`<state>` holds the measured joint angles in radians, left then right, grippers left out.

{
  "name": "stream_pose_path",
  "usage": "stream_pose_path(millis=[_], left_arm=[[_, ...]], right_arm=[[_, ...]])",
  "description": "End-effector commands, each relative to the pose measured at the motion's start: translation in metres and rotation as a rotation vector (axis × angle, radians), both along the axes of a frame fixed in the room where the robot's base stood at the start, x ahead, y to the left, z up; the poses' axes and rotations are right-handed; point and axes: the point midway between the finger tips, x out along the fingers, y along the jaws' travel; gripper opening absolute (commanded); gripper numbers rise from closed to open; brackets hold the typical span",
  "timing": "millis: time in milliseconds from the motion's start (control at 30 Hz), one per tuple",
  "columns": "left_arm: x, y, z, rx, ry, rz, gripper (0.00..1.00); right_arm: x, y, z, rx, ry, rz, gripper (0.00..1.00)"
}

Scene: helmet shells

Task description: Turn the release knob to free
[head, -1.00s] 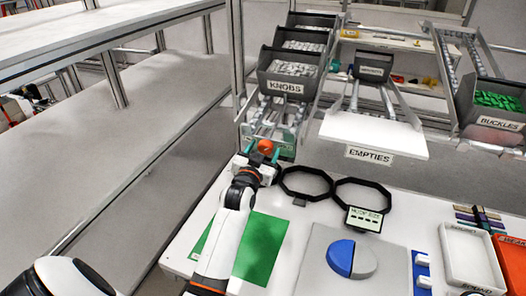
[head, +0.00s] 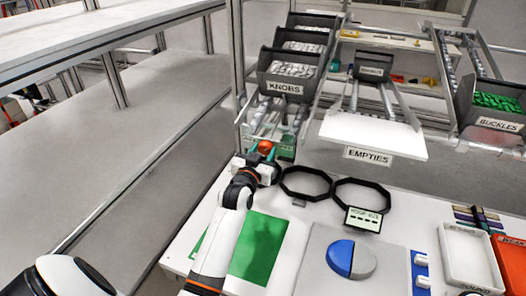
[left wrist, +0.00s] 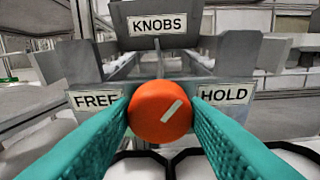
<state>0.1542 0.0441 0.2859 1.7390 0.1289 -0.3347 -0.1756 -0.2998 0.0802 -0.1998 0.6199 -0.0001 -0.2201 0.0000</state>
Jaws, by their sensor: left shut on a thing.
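The release knob (left wrist: 160,110) is a round orange-red cap with a white line, slanting up to the right in the left wrist view. In the head view the knob (head: 265,147) shows at the back left of the table. The FREE label (left wrist: 96,99) is to its left and the HOLD label (left wrist: 224,94) to its right. My left gripper (head: 265,156) is shut on the knob, with one teal finger at each side. The base of the knob is hidden. My right gripper is in neither current view.
Two black rings (head: 305,183) lie just right of my left gripper. A green mat (head: 262,240), a blue and grey disc (head: 350,259) and a small display (head: 364,219) are nearer. The KNOBS bin (head: 286,82) rises behind.

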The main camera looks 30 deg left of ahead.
Motion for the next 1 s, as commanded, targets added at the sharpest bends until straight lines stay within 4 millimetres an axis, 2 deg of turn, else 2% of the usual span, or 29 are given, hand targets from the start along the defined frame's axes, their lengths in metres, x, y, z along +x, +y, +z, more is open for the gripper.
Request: stream_pose_path(millis=[400,1000], left_arm=[[-0.0002,0.0012,0.0006,-0.2,-0.047,-0.043,0.19],[-0.0006,0.0031,-0.0011,-0.486,-0.116,-0.103,0.19]], right_arm=[[-0.0002,0.0001,0.0077,0.0,0.0,0.0,0.36],[-0.0003,0.0002,0.0075,0.0,0.0,0.0,0.36]])
